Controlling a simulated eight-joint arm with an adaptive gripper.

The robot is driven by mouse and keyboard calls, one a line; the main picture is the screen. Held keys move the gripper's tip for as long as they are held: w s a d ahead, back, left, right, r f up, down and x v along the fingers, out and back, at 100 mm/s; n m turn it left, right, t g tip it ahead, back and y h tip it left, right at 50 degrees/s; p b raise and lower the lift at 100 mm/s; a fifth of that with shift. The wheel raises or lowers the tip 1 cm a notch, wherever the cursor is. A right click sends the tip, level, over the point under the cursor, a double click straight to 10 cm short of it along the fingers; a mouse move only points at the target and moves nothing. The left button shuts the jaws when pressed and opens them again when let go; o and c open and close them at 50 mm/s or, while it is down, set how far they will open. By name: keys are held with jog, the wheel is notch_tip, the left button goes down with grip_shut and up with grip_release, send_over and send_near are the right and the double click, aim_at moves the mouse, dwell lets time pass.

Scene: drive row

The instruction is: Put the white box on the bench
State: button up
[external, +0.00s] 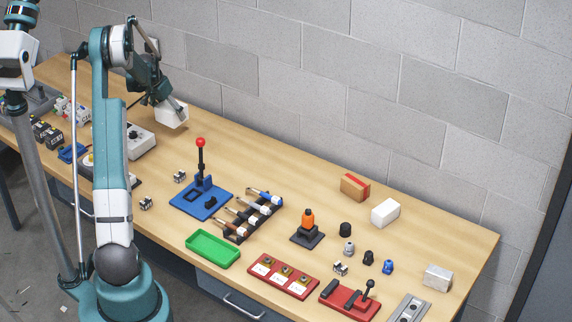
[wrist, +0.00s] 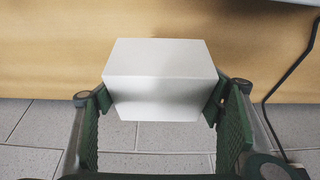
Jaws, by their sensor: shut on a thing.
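A white box (external: 171,114) is held in my gripper (external: 169,106) over the back left part of the wooden bench (external: 265,160). In the wrist view the box (wrist: 160,65) fills the space between the two green finger pads of my gripper (wrist: 160,98), which touch its left and right sides. I cannot tell whether the box's underside touches the bench. A second white box (external: 385,212) lies on the bench towards the right, apart from my gripper.
A white device with a knob (external: 138,140) stands just below the held box. A red-knobbed lever on a blue base (external: 201,195), a green tray (external: 213,249), an orange-brown box (external: 355,186) and a silver block (external: 437,278) are farther right. The bench's back strip mid-length is clear.

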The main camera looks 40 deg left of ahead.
aim_at(167, 113)
jog(key=shift+f, duration=2.35)
jog(key=shift+f, duration=1.85)
jog(key=shift+f+b, duration=0.2)
jog(key=shift+b, duration=0.15)
jog(key=o, duration=1)
jog(key=shift+r, duration=0.2)
jog(key=shift+p+v, duration=0.45)
jog(key=shift+v, duration=5.55)
